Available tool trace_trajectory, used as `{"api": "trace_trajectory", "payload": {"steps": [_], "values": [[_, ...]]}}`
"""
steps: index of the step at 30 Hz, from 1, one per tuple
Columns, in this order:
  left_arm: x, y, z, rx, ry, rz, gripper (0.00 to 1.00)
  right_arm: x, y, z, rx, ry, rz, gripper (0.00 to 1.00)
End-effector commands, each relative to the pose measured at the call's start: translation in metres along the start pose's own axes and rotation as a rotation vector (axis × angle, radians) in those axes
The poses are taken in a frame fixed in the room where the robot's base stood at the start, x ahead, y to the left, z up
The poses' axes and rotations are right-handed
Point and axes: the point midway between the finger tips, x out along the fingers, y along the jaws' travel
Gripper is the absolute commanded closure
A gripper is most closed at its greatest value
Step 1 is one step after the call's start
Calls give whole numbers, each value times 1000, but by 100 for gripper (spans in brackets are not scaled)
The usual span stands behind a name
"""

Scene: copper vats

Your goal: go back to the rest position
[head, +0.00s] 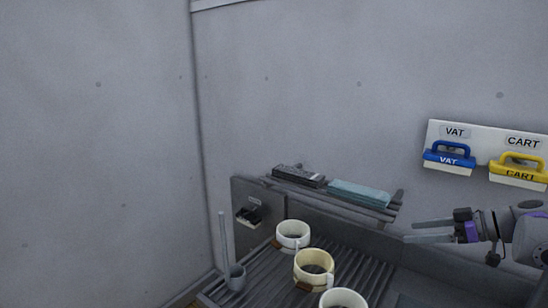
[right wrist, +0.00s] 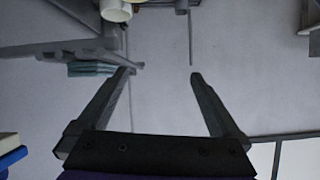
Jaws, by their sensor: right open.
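My right gripper (head: 410,231) reaches in from the right edge of the head view, its two fingers pointing left. It is open and empty, in front of the grey wall and right of the shelf end. In the right wrist view its fingers (right wrist: 163,73) stand wide apart with nothing between them. My left gripper is in neither view.
A ribbed draining rack (head: 262,284) holds a white mug (head: 291,242), a cream mug (head: 313,278) and another mug (head: 343,299). A slatted shelf (head: 395,209) carries teal cloths (head: 358,193). Blue (head: 449,157) and yellow (head: 519,170) brushes hang on the wall above my gripper.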

Motion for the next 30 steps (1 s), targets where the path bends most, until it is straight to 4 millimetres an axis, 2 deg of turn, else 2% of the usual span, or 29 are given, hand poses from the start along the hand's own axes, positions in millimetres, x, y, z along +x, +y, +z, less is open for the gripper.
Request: {"api": "trace_trajectory", "payload": {"steps": [1,5,8,12,18,21,24,27,30], "values": [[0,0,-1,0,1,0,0,14,-16,4,40,-42,-3,0],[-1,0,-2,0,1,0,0,44,-54,24,162,-167,22,0],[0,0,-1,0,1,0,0,66,-92,49,258,-276,66,0],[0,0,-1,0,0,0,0,90,-151,98,381,-423,175,0],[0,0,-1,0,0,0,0,103,-225,181,489,-549,391,0],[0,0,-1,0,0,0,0,103,-253,223,513,-564,505,0],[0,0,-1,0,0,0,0,101,-273,259,523,-553,599,0],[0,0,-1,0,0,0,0,100,-285,285,526,-532,664,0],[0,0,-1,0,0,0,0,99,-289,296,527,-518,693,0]]}}
